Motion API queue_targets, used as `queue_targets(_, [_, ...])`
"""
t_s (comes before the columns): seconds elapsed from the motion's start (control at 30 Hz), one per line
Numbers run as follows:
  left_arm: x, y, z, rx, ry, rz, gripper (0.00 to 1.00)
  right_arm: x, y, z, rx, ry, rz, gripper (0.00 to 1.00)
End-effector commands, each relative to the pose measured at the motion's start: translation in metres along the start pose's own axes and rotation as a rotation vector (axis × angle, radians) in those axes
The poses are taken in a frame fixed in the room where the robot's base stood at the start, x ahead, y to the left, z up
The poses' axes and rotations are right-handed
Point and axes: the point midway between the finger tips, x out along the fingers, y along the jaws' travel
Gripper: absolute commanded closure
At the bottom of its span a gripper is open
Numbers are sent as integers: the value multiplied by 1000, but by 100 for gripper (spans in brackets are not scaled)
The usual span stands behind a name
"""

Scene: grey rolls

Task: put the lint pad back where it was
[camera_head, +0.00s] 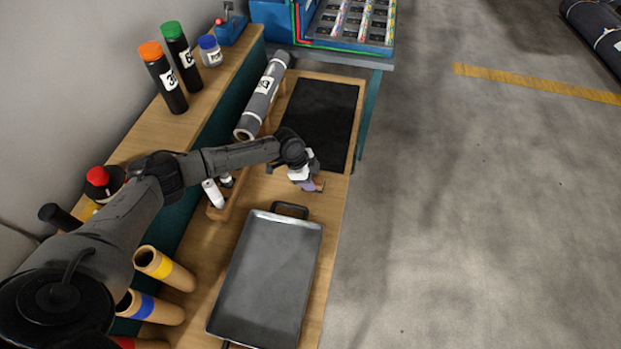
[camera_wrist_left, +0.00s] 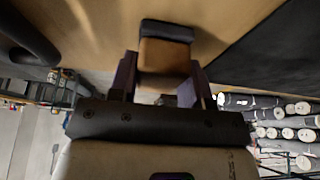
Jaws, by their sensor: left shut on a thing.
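My left gripper (camera_head: 313,184) is over the right part of the wooden bench, between a black mat and a grey tray. It points down and is shut on the lint pad (camera_wrist_left: 165,55), a small tan block with a dark strip along one end in the left wrist view. In the head view only a small brown bit of the pad (camera_head: 319,187) shows by the fingertips. I cannot tell whether the pad touches the bench. My right gripper is not in view.
The black mat (camera_head: 320,118) lies behind the gripper, and the grey tray (camera_head: 265,280) with dark handles in front. A wooden caddy (camera_head: 222,212) with white bottles stands left, partly hidden by my arm. A grey roll (camera_head: 262,98) lies behind it. Bare bench (camera_head: 335,205) shows near the right edge.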

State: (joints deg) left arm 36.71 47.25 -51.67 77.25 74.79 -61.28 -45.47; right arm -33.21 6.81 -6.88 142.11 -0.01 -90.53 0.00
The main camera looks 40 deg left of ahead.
Motion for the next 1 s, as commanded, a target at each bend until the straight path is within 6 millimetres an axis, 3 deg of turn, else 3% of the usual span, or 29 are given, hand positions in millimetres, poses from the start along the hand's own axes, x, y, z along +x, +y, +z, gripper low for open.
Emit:
queue_targets(0.37, [4, 0, 1, 0, 1, -1, 78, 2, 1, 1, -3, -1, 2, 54])
queue_targets(0.4, [2, 0, 1, 0, 1, -1, 52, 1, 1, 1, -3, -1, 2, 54])
queue_targets(0.63, [2, 0, 1, 0, 0, -1, 30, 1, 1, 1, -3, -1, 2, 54])
queue_targets(1.0, [-7, -1, 0, 0, 1, -2, 30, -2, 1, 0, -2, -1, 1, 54])
